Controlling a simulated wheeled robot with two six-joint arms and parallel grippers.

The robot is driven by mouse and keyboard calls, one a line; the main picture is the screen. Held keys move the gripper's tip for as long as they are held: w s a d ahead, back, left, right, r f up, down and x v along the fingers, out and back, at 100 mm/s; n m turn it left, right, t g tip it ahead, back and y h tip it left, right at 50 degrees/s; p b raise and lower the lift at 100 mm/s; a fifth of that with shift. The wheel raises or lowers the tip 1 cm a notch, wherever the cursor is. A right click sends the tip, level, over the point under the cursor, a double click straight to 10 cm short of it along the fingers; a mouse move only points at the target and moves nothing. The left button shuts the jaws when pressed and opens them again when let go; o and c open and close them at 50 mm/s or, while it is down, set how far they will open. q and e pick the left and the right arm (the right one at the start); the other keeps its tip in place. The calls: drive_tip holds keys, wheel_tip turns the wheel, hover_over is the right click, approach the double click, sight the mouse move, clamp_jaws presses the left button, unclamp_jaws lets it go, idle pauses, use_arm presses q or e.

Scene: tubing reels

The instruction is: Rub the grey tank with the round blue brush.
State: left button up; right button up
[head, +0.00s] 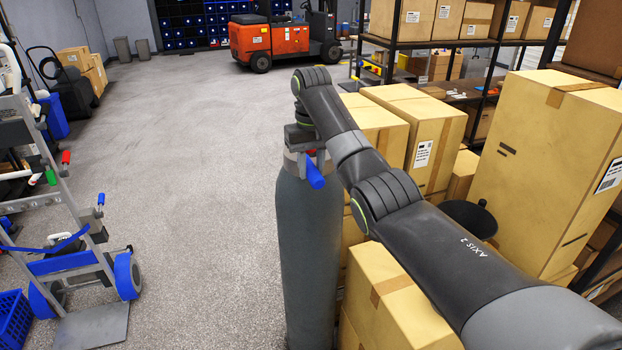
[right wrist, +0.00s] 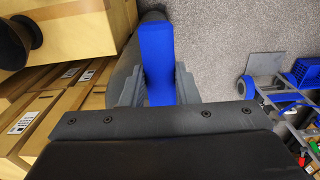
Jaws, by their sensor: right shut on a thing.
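The grey tank (head: 308,260) stands upright in the middle of the head view, beside the cardboard boxes. The blue brush (head: 315,172) shows as a short blue cylinder in front of the tank's upper part. I cannot tell whether brush and tank touch. My left gripper is not in view.
Stacked cardboard boxes (head: 432,130) stand close to the right of the tank. A hand truck (head: 75,262) with blue wheels and a blue basket (head: 12,318) are at the left. An orange forklift (head: 262,40) is at the back. The floor left of the tank is clear.

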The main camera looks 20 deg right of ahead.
drive_tip(key=shift+w+r, duration=0.45)
drive_tip(key=shift+r, duration=0.2)
drive_tip(key=r, duration=0.1)
drive_tip(key=s+r, duration=0.1)
drive_tip(key=r, duration=0.1)
drive_tip(key=shift+r, duration=0.25)
drive_tip(key=shift+w, duration=0.2)
drive_tip(key=shift+s, duration=0.1)
